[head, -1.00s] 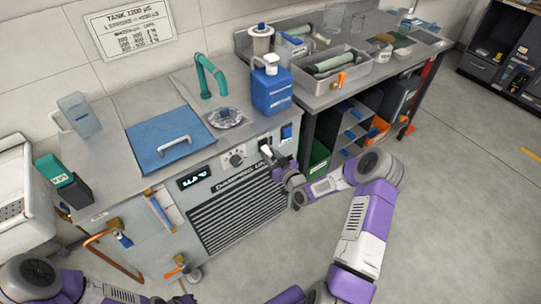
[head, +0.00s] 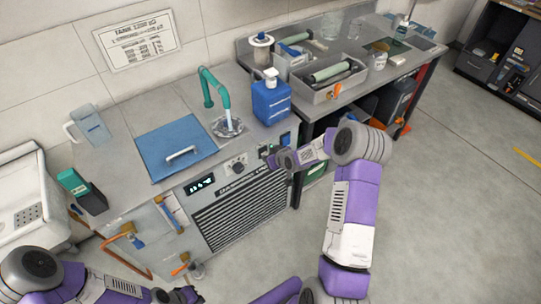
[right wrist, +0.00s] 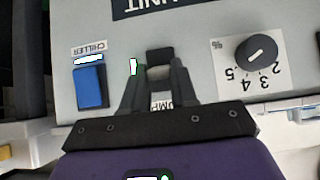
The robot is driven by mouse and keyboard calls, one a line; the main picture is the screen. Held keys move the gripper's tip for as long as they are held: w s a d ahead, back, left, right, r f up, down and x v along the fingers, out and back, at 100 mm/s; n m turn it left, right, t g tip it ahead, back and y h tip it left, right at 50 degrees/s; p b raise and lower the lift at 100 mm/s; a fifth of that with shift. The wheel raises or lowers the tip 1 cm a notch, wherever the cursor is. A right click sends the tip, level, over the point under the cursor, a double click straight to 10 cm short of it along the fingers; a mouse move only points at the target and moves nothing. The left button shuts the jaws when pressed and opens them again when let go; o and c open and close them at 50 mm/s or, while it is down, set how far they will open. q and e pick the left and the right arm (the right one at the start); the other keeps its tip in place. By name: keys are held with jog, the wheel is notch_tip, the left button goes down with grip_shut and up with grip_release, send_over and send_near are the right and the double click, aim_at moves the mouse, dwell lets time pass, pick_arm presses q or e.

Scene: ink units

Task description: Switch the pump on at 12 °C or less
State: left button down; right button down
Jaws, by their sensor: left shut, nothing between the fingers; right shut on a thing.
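The damping unit stands against the wall with a small lit display (head: 200,184); its digits are too blurred to read surely. My right gripper (head: 268,152) is at its front panel. In the right wrist view its fingers (right wrist: 160,70) are shut around the black pump switch (right wrist: 160,56), above a partly hidden PUMP label. A lit white-green indicator (right wrist: 133,67) is beside them. The blue chiller switch (right wrist: 88,88) has a lit lamp above it. A pale stream shows below the green spout (head: 214,88). My left gripper (head: 186,294) is low at the bottom edge, shut and empty.
A dial (right wrist: 257,54) marked in % is beside the pump switch. A blue lid (head: 168,148), a blue canister (head: 271,98) and a clear jug (head: 90,125) are on the unit's top. Copper pipe (head: 118,238) is at its left front.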

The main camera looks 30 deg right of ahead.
jog(key=shift+w+r+g+p, duration=0.3)
jog(key=shift+w+r+g, duration=0.05)
jog(key=shift+r+g, duration=0.15)
jog(key=c, duration=1)
grip_release()
jog(key=shift+o, duration=0.6)
jog(key=shift+f, duration=0.15)
jog(key=shift+s, duration=0.1)
jog(key=p+v, duration=0.1)
jog(key=v, duration=0.6)
jog(key=shift+r, duration=0.35)
jog(key=shift+a+f, duration=0.1)
